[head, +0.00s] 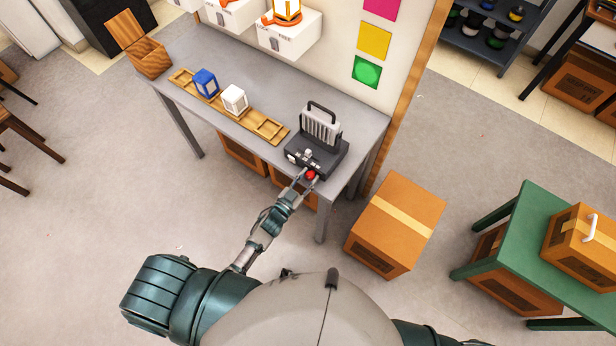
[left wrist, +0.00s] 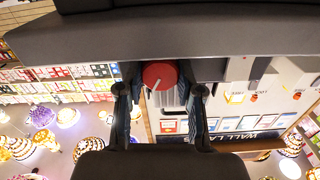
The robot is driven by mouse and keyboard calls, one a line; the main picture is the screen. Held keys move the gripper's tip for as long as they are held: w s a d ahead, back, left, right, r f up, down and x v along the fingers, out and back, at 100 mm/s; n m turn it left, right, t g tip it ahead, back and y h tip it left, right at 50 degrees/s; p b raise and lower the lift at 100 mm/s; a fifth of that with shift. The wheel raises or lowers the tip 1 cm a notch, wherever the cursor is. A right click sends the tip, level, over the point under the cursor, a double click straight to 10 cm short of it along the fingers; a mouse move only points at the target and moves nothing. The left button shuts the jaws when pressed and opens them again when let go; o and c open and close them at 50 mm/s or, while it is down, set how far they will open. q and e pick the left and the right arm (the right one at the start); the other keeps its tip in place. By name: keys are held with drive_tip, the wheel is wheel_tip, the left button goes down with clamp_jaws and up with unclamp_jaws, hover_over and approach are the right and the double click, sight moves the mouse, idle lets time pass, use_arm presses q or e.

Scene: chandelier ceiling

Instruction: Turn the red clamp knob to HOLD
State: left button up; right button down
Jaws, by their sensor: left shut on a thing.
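The red clamp knob (head: 312,175) is on the front of a dark device (head: 324,158) with a ribbed grey block and a black handle, at the right end of the grey table. My left gripper (head: 307,179) reaches the knob from the front, its two fingers on either side of it and shut on it. In the left wrist view the round red knob (left wrist: 160,74) shows between the fingers, with a pale pointer line slanting on its face. Any HOLD lettering is too small to read. My right gripper is not in view.
The grey table (head: 206,56) also bears a wooden rack (head: 265,127), a blue block (head: 206,82), a white block (head: 234,99) and an open wooden box (head: 149,58). A cardboard box (head: 397,222) stands on the floor to the right. A green table (head: 535,235) is further right.

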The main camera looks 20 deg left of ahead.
use_arm(q)
drive_tip(key=shift+s+f+m, duration=0.1)
drive_tip(key=shift+m, duration=1.6)
drive_tip(key=o, duration=1.2)
drive_tip(key=v, duration=1.2)
